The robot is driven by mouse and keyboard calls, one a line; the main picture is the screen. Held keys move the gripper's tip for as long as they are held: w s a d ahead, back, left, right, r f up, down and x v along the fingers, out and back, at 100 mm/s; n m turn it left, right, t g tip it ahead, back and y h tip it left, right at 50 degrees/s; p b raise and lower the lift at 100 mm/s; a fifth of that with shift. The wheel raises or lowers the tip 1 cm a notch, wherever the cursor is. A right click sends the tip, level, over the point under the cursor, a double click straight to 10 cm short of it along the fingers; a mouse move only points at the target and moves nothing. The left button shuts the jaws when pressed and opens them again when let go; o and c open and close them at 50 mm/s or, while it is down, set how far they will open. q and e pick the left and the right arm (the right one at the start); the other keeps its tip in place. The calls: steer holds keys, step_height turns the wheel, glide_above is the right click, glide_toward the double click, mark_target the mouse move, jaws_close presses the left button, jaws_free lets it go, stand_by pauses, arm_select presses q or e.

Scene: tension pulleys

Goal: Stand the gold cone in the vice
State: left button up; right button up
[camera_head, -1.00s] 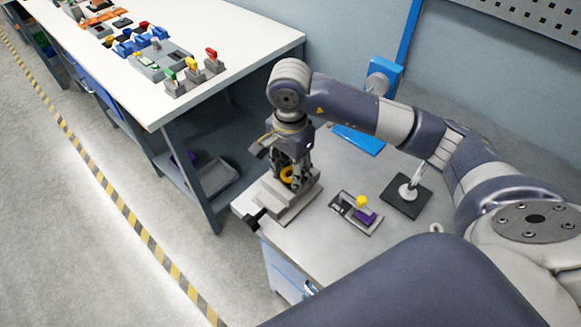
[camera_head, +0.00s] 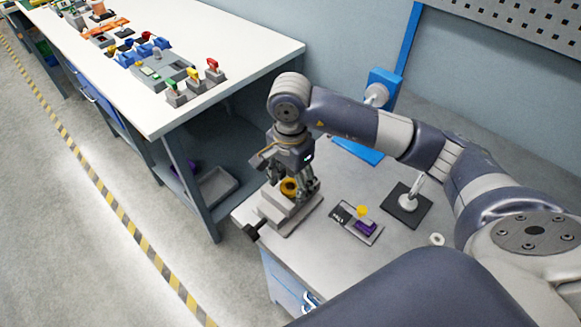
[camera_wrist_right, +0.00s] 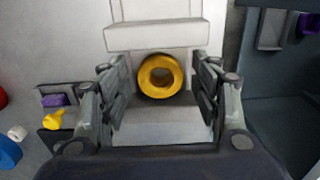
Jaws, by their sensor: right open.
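The gold cone (camera_head: 289,187) shows as a gold ring-shaped top with a dark centre, seen from above in the right wrist view (camera_wrist_right: 160,76). It sits between the grey jaws of the vice (camera_wrist_right: 158,34), which stands at the left corner of the grey bench (camera_head: 295,217). Whether the vice jaws press on it I cannot tell. My right gripper (camera_head: 292,183) is directly above the vice and points down. Its fingers (camera_wrist_right: 163,90) are open on both sides of the cone, with visible gaps. My left gripper is not in view.
A small grey tray with a purple block and yellow knob (camera_head: 362,211) lies right of the vice. A black plate (camera_head: 404,206) with a metal post stands beyond it. A white ring (camera_head: 437,239) lies nearby. The white table (camera_head: 215,50) at left holds several coloured parts.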

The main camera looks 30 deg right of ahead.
step_height(320, 180, up, 5)
steer(key=shift+w+f+b, duration=0.1)
steer(key=shift+w+b, duration=0.05)
steer(key=shift+b, duration=0.9)
step_height(320, 180, up, 7)
